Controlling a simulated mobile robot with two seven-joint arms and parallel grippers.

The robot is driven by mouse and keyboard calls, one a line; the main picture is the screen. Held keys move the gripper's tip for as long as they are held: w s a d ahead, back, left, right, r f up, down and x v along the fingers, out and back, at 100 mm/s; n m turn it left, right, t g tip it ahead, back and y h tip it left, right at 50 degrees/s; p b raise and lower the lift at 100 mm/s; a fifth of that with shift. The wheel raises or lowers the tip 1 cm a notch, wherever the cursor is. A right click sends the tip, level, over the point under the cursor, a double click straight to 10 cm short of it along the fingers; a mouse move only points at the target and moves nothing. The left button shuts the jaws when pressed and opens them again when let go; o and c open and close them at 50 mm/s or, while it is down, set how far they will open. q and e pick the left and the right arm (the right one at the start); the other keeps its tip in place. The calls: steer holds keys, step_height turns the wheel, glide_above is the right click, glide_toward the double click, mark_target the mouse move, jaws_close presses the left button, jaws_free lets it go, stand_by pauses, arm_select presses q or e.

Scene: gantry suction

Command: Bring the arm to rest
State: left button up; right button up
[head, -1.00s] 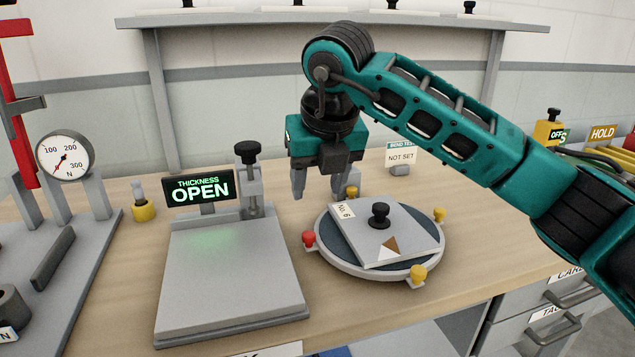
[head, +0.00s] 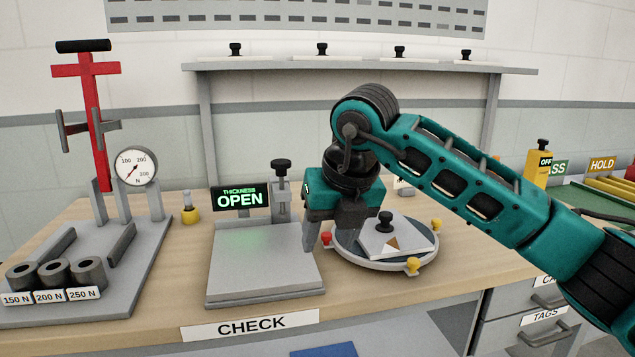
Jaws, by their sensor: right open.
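My right arm reaches in from the right, and its teal gripper (head: 338,240) hangs pointing down. It is open, with nothing seen between its fingers. The gripper appears in front of the left part of the round turntable (head: 345,252) and beside the right edge of the grey thickness plate (head: 262,262). A square grey plate (head: 375,240) with a black knob (head: 385,222) lies on the turntable, partly hidden by the gripper. My left gripper does not show.
The thickness display (head: 240,199) reads OPEN. A red-handled press (head: 95,130) with a dial gauge (head: 136,167) and several labelled weights (head: 54,273) stands at left. A shelf (head: 360,67) with several knobbed pieces runs along the back. The front strip of bench near CHECK is clear.

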steer(key=s+a+f+g+y+p, duration=0.25)
steer(key=s+a+g+y, duration=0.45)
steer(key=s+a+y, duration=0.5)
steer(key=w+d+f+m+t+h+p, duration=0.1)
steer(key=w+d+f+m+t+p, duration=0.2)
steer(key=d+m+t, duration=0.75)
steer(key=w+d+f+m+t+h+p, duration=0.1)
steer(key=w+d+f+m+t, duration=0.3)
steer(key=m+t, duration=1)
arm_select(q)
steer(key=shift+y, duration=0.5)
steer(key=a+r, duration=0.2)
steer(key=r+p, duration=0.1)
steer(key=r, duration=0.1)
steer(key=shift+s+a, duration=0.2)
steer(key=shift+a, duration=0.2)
arm_select(e)
steer(key=s+d+f+m+g+h, duration=0.5)
steer(key=s+f, duration=0.3)
steer(key=f, duration=0.2)
steer(key=s+d+f+m+g+h, duration=0.5)
steer(key=s+d+f+m, duration=0.2)
steer(key=f, duration=0.3)
steer(key=shift+s+d+f, duration=0.35)
steer(key=shift+d+f, duration=0.05)
steer(key=shift+d, duration=0.3)
